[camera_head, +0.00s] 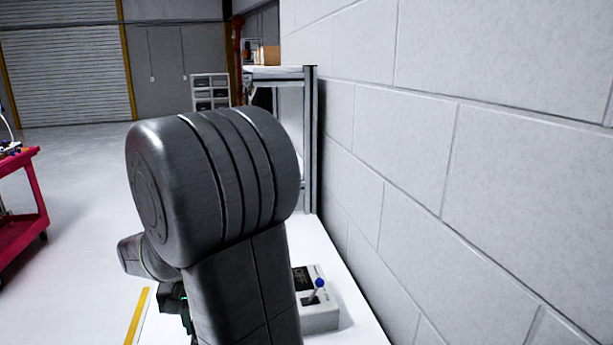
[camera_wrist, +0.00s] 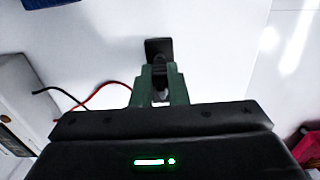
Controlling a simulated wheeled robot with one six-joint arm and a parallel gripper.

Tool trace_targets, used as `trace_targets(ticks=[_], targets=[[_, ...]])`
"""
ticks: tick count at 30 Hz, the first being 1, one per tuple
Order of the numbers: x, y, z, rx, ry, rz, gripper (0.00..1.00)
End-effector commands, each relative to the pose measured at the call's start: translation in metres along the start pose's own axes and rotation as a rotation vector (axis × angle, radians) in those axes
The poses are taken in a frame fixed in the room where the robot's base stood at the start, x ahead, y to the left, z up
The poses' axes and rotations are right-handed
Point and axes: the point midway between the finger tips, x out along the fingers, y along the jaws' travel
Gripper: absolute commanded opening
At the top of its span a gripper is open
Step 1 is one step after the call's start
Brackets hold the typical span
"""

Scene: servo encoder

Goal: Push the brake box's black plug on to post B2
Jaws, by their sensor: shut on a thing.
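My gripper (camera_wrist: 160,82) has green fingers and points away from the wrist camera over a white surface. It is shut on a small dark piece (camera_wrist: 158,50), whose squarish black end shows beyond the fingertips. I cannot tell for sure that this is the black plug. A black lead (camera_wrist: 62,93) and a red lead (camera_wrist: 103,88) run beside the gripper on its left. A grey-white box (camera_wrist: 14,100) stands at the left edge of the wrist view. Post B2 cannot be made out. In the head view my arm hides most of the work area.
A light box with a dark display and a blue-knobbed lever (camera_head: 317,313) stands on the white bench (camera_head: 345,290), close to the block wall (camera_head: 450,180). A metal frame (camera_head: 309,140) rises behind. A red cart (camera_head: 20,215) stands far left. A blue thing (camera_wrist: 48,3) is at the wrist view's top left.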

Motion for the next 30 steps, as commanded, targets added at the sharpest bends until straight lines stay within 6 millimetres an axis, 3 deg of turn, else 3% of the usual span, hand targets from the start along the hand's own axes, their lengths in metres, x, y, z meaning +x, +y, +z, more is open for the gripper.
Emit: trace_targets(ticks=[13,30], targets=[[-0.004,0.000,0.000,0.000,0.001,0.000,0.00],[-0.033,0.000,0.000,0.000,0.001,-0.001,0.00]])
